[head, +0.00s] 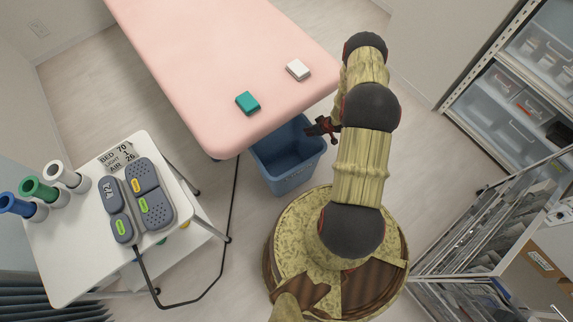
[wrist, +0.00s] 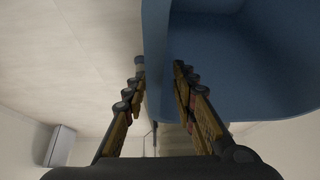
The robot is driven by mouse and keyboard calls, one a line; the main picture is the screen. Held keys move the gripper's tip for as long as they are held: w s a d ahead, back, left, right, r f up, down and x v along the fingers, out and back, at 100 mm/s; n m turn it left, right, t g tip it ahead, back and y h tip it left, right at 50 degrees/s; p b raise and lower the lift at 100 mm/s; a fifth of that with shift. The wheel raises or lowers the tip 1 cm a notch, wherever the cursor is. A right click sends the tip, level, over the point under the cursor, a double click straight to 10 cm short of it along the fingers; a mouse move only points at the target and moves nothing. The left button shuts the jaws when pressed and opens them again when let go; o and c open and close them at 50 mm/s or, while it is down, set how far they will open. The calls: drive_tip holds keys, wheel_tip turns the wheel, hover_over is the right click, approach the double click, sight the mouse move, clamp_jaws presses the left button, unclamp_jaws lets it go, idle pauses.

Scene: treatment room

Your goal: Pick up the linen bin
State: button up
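The linen bin (head: 284,163) is a blue open-topped tub standing on the floor beside the end of the pink bed. It looks upright in the head view. My gripper (head: 322,127) is at the rim on its right side. In the wrist view the blue bin (wrist: 240,65) fills the upper right. My gripper's two fingers (wrist: 159,65) are apart, one on each side of the bin's near wall, one over the floor and one over the inside. I cannot tell whether they press on the wall. Part of the bin is hidden under the bed.
The pink bed (head: 215,65) overhangs the bin, with a green box (head: 247,103) and a white box (head: 298,69) on it. A white trolley (head: 75,245) with a grey handset (head: 150,195) stands left, its cable hanging near the bin. Shelves (head: 500,110) stand right.

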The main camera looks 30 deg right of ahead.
drive_tip(key=b+x, duration=0.3)
drive_tip(key=x, duration=0.3)
drive_tip(key=shift+s+b, duration=0.1)
drive_tip(key=shift+b, duration=0.3)
drive_tip(key=c, duration=0.3)
drive_tip(key=c, duration=0.4)
drive_tip(key=shift+r, duration=0.1)
clamp_jaws()
